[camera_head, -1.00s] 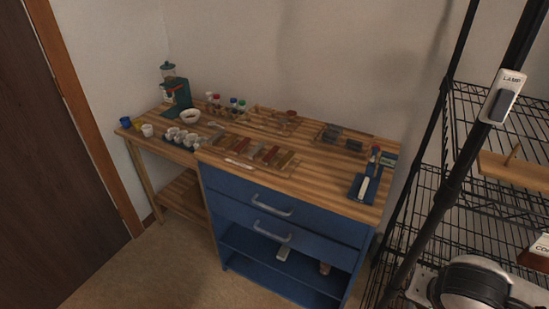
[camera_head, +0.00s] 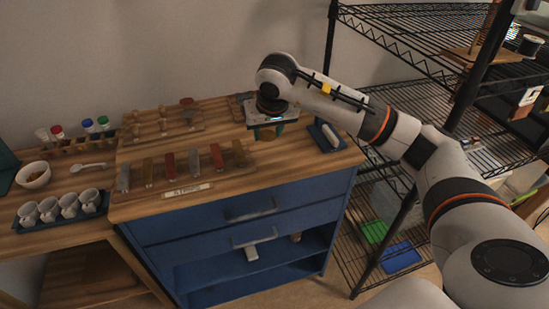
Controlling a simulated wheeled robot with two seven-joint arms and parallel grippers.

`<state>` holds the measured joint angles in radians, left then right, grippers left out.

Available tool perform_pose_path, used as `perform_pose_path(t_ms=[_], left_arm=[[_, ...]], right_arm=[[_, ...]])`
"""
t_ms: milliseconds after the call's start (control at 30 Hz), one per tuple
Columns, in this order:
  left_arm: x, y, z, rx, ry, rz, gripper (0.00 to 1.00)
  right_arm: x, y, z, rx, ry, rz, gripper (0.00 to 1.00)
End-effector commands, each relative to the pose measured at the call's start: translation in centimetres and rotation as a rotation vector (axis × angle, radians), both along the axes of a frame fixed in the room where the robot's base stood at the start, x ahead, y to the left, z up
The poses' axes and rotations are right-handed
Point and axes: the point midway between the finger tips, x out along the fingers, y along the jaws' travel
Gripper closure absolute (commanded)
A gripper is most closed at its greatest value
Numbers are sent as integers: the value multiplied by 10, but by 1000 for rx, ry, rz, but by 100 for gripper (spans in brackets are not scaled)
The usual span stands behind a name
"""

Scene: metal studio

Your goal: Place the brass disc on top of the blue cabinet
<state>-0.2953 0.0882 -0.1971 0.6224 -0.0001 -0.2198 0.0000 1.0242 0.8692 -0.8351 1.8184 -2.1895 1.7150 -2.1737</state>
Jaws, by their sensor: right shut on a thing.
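The blue cabinet (camera_head: 195,220) has a striped wooden top (camera_head: 125,203), two drawers with handles and an open shelf below. My right gripper (camera_head: 267,133) points down over the right part of this top, its fingertips low above or at the wood. It is shut on a small brownish thing, likely the brass disc (camera_head: 265,134), mostly hidden by the fingers and the gripper body. I cannot tell whether the disc touches the wood. My left gripper is out of view.
A rack with coloured samples (camera_head: 195,165) lies left of the gripper, with a stand of wooden pieces (camera_head: 160,127) behind. A blue tray (camera_head: 325,137) is close on the right. Cups (camera_head: 68,205) stand far left. Black wire shelving (camera_head: 400,42) bounds the right.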

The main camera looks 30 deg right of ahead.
Motion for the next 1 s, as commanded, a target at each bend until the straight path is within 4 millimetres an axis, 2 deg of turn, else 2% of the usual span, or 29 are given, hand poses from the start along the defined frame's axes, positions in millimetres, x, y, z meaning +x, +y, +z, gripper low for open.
perform_pose_path(t_ms=[33,100,200,300,600,767,1000], left_arm=[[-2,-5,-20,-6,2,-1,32],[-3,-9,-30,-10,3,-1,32],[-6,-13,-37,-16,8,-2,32],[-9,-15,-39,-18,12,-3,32],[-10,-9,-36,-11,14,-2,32],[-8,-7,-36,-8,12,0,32],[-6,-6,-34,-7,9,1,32]], right_arm=[[15,-19,-7,5,-2,-3,79],[29,-41,-2,5,-1,12,79],[40,-62,3,3,-1,30,79],[44,-72,0,0,2,44,79],[44,-74,-49,-2,5,49,79],[44,-74,-60,-3,3,47,79],[44,-74,-91,-1,3,49,79]])
